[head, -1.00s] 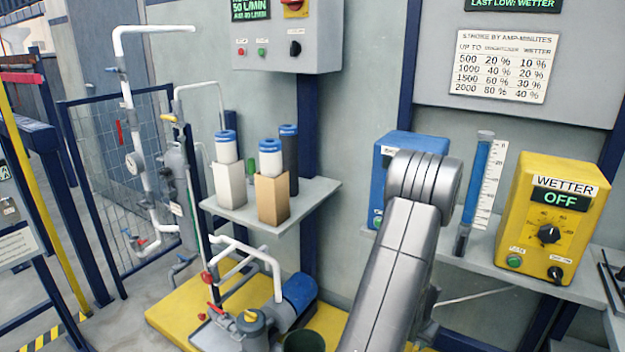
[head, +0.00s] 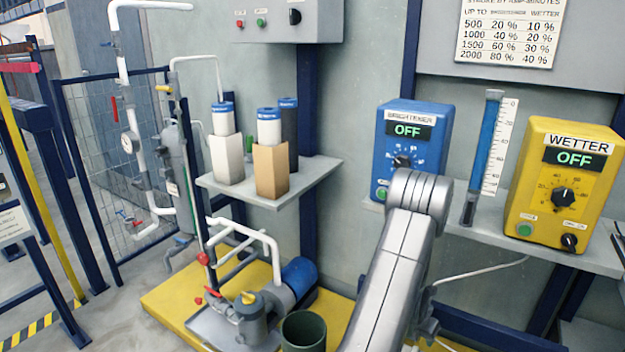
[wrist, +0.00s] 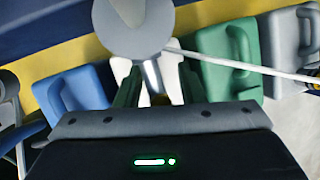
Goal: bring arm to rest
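My arm (head: 400,255) rises from the bottom of the head view, its rounded grey joint in front of the shelf below the blue BRIGHTENER box. My gripper is out of the head view. A grey disc with a narrowing stem (wrist: 135,28) covers part of the space at the fingers.
The BRIGHTENER box (head: 412,142) and yellow WETTER box (head: 560,190) both read OFF. A blue measuring tube (head: 482,150) stands between them. A left shelf (head: 300,192) holds cartridges. Blue (wrist: 72,92), green (wrist: 228,62) and grey (wrist: 290,45) jugs lie beyond the gripper.

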